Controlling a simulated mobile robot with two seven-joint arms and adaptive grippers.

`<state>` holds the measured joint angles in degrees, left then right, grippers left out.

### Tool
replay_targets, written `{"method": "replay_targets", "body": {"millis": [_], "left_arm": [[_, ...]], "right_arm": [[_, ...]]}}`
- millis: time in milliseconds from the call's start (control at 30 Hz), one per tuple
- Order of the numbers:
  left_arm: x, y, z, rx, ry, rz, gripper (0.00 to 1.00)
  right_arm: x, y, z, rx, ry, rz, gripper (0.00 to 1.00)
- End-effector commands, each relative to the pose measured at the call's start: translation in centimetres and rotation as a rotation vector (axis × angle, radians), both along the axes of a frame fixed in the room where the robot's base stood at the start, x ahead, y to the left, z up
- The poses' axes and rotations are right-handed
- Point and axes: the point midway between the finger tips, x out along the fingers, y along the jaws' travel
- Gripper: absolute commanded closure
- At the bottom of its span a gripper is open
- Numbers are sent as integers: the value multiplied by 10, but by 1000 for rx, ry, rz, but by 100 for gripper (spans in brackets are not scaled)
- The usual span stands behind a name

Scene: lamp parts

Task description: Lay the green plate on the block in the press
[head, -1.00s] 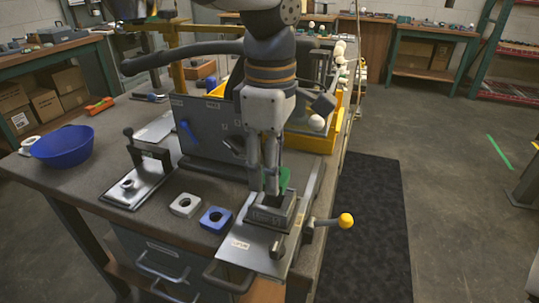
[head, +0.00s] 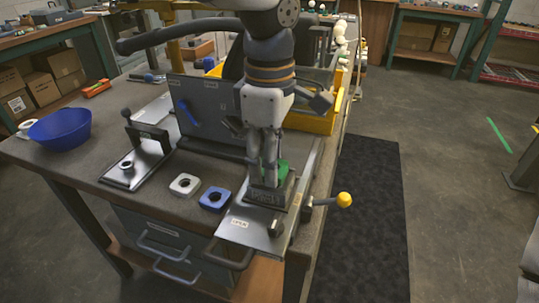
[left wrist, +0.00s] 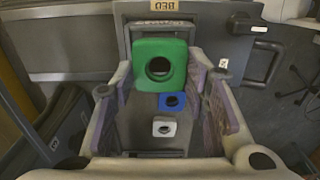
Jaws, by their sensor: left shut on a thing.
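The green plate (head: 283,168) is a square with a round hole, seen whole in the left wrist view (left wrist: 178,50). My left gripper (head: 262,183) is shut on it, with one finger at either side in the left wrist view. In the head view the fingers hide much of the plate. It is low over the dark block (head: 263,197) in the press (head: 274,229). I cannot tell whether plate and block touch. The press has a side lever with a yellow knob (head: 344,199). My right gripper is not in view.
A white holed plate (head: 176,190) and a blue one (head: 206,204) lie left of the press. A small dark stand (head: 119,179) and a blue bowl (head: 60,130) are farther left. An upright grey panel (head: 205,112) and a yellow bin (head: 315,123) stand behind.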

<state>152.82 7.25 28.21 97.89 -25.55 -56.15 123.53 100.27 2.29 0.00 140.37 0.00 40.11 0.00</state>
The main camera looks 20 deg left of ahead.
Motion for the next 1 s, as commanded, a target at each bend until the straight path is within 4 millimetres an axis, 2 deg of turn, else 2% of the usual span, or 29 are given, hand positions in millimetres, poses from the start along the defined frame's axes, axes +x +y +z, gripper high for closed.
{"method": "replay_targets", "body": {"millis": [1000], "left_arm": [[0, 0, -12, 0, -1, 0, 85]], "right_arm": [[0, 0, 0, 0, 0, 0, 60]]}}
